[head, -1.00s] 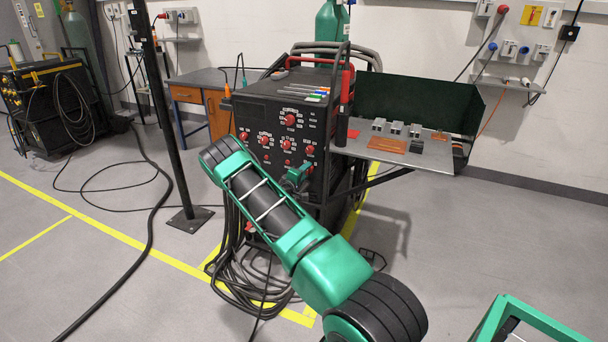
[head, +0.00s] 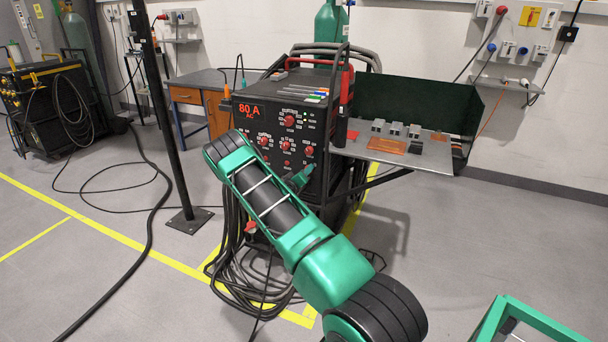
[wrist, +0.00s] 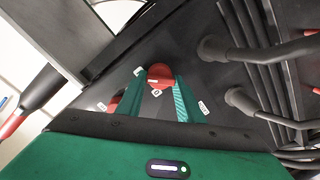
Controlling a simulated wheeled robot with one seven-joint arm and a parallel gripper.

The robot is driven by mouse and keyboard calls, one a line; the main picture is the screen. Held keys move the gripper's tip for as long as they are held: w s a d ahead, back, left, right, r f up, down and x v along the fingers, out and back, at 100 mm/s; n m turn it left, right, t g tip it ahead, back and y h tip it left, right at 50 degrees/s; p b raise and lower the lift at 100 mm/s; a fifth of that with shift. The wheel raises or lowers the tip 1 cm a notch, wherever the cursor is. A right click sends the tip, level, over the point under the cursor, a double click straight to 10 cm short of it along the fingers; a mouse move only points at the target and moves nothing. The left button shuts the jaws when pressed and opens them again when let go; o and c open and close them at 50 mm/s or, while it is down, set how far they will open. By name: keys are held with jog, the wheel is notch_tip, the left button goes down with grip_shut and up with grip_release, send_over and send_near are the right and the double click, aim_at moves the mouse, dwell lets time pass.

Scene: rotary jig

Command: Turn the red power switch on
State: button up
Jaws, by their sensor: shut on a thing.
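The red power switch (wrist: 160,75) is a round red knob on the dark machine face, at the upper middle of the wrist view. My gripper (wrist: 159,82) has its two green fingers on either side of the knob, shut on it. In the head view my gripper (head: 301,179) is at the lower right of the machine's front, and I cannot make out the switch there. The black welding machine (head: 262,128) shows a lit red display (head: 249,110) reading 80 A, AC.
Several red knobs, one of them (head: 289,120) at the upper right, sit on the panel above my gripper. Cables (head: 240,270) hang and coil below. A metal shelf (head: 440,158) with small parts juts out right. A dark post (head: 166,110) stands left; the floor around it is mostly open.

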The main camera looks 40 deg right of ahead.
jog(key=shift+s+f, duration=0.15)
jog(key=shift+f, duration=0.15)
jog(key=o, duration=1)
jog(key=shift+r, duration=0.1)
jog(key=shift+a, duration=0.25)
jog(key=v, duration=1)
jog(key=shift+a, duration=0.1)
